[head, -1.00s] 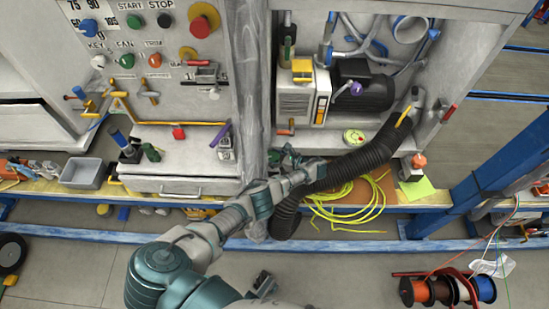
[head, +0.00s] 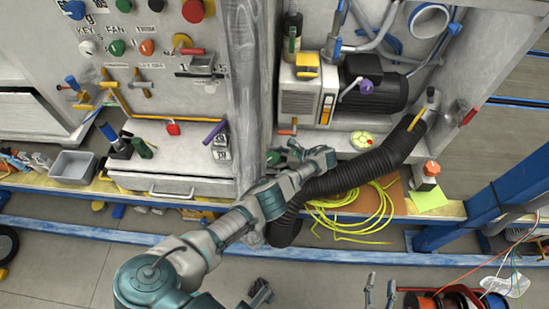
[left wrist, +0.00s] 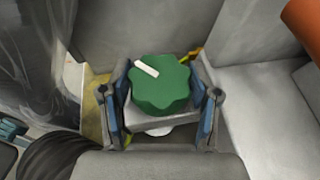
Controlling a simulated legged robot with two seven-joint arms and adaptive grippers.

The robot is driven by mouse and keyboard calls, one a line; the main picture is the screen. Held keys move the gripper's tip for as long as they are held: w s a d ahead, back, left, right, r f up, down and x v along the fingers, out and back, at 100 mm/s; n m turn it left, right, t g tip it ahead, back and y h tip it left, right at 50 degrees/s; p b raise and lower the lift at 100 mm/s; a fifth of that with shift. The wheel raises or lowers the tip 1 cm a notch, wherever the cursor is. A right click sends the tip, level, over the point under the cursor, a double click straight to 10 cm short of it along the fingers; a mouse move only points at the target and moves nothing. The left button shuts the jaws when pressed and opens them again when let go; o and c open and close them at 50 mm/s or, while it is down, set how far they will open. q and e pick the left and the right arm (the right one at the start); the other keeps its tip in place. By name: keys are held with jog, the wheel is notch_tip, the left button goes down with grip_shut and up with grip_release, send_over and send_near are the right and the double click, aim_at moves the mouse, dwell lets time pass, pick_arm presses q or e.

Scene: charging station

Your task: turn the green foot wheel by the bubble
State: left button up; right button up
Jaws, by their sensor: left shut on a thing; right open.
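The green foot wheel (left wrist: 162,86) has a lobed rim and a white mark on its top, and sits between the two finger pads in the left wrist view. My left gripper (left wrist: 160,104) is shut on it, with one pad at each side. The round yellow-green bubble level (head: 362,139), with a red spot, lies on the shelf to the right. My right gripper (head: 380,289) appears open and empty at the bottom edge.
A black ribbed hose (head: 350,172) runs close to my left wrist. A motor (head: 372,88) stands above the shelf. Cable spools (head: 445,302) and a blue post (head: 490,195) are at right.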

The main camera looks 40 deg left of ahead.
pick_arm(q)
jog(key=shift+w+d+r, duration=0.1)
jog(key=shift+w, duration=0.1)
jog(key=o, duration=1)
jog(key=shift+o, duration=0.7)
